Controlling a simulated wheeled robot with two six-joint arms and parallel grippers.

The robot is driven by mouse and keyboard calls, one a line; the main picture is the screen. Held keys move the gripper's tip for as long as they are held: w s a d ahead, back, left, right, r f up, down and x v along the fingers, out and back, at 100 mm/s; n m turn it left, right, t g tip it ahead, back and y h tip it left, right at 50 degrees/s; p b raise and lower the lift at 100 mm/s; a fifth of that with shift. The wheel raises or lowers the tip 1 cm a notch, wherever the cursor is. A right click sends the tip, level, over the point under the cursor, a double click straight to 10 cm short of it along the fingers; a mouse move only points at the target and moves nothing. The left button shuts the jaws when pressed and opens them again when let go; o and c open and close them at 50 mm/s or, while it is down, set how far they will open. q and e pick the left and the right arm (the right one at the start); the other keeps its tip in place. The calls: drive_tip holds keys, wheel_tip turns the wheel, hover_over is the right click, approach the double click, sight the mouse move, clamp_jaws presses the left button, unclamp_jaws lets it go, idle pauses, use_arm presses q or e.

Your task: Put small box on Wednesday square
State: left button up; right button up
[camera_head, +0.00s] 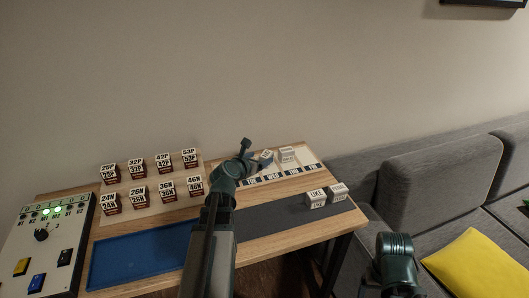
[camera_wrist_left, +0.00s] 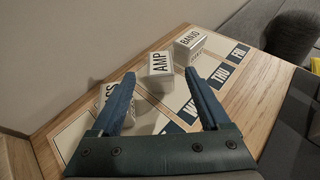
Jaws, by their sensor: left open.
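The weekday board (camera_head: 304,161) lies at the back right of the table, with dark day labels along its front edge; the WED label (camera_head: 273,177) is partly legible. White boxes stand on the board's back part: the AMP box (camera_wrist_left: 158,68), the BANJO box (camera_wrist_left: 188,48) and a box ending in "SS" (camera_wrist_left: 116,100), partly hidden by a finger. My left gripper (camera_wrist_left: 160,76) is open over the board. In the wrist view the AMP box shows between its fingertips, apparently apart from them. In the head view my left gripper (camera_head: 246,151) hides the board's left part.
Two white boxes (camera_head: 316,199) stand on the dark grey strip (camera_head: 265,219) at the front right. Number cards stand in rows at the left, behind a blue tray (camera_head: 130,262). A control panel (camera_head: 42,250) is at far left. A grey sofa (camera_head: 430,185) stands right.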

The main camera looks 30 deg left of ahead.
use_arm(q)
drive_tip(key=p+v, duration=0.1)
drive_tip(key=v, duration=0.4)
drive_tip(key=shift+s+r, duration=0.1)
drive_tip(key=shift+s, duration=0.1)
use_arm(e)
wheel_tip(320, 180, up, 2)
